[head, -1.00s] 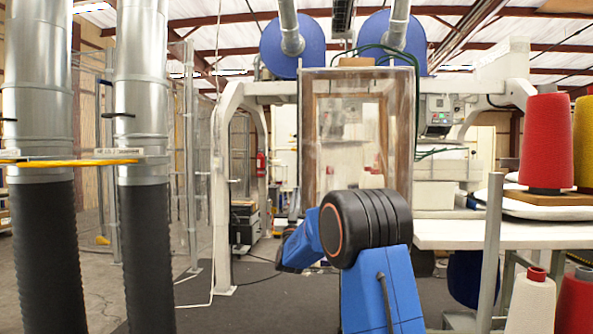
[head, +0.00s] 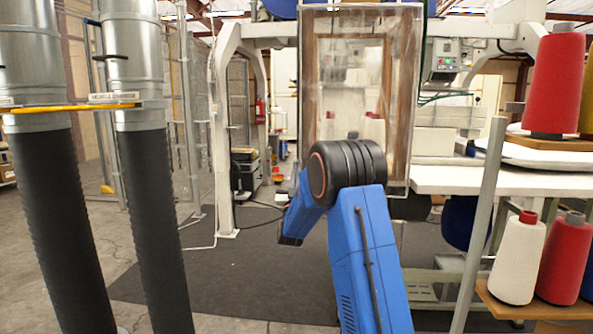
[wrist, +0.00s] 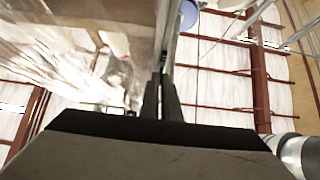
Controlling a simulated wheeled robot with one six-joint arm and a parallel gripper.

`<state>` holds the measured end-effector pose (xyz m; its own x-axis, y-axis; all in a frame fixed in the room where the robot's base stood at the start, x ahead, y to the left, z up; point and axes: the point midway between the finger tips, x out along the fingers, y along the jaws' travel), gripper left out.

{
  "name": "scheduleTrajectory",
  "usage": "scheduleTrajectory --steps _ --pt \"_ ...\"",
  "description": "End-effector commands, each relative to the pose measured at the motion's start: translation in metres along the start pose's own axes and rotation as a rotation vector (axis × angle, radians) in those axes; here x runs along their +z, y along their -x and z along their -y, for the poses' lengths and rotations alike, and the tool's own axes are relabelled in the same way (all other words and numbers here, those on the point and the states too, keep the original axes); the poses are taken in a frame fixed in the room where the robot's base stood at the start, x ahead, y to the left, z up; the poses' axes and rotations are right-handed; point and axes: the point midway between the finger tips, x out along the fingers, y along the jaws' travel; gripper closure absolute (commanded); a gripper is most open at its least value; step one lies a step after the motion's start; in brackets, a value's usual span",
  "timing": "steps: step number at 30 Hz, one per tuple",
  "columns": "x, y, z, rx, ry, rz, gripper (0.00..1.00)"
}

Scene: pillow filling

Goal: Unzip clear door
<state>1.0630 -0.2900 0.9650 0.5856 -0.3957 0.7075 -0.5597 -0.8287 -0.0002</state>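The clear door (head: 402,100) is a see-through plastic panel on the front of a tall box with a wooden frame inside, in the middle of the head view. In the wrist view, clear wrinkled plastic (wrist: 85,60) fills the upper left. My gripper (wrist: 162,78) shows there as two dark fingers side by side, almost touching, next to the plastic's right edge. I see nothing held between them. I cannot tell whether they touch the plastic. In the head view my blue arm stands before the box and the fingers are hidden. No zipper pull can be made out.
Two large ducts with black hoses (head: 150,220) stand at the left. A white table (head: 455,180) with a red thread cone (head: 553,85) is at the right, with more cones (head: 518,260) on a low shelf behind a grey post (head: 478,220). Dark floor between is open.

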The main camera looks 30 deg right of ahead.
Motion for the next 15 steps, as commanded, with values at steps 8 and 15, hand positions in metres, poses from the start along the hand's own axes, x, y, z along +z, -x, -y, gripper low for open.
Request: scheduleTrajectory --steps 8,15 --pt "0.0001 -0.0002 0.0000 0.000 0.000 0.001 0.77" --pt "0.0005 0.0043 0.0003 -0.001 0.000 0.002 0.77"
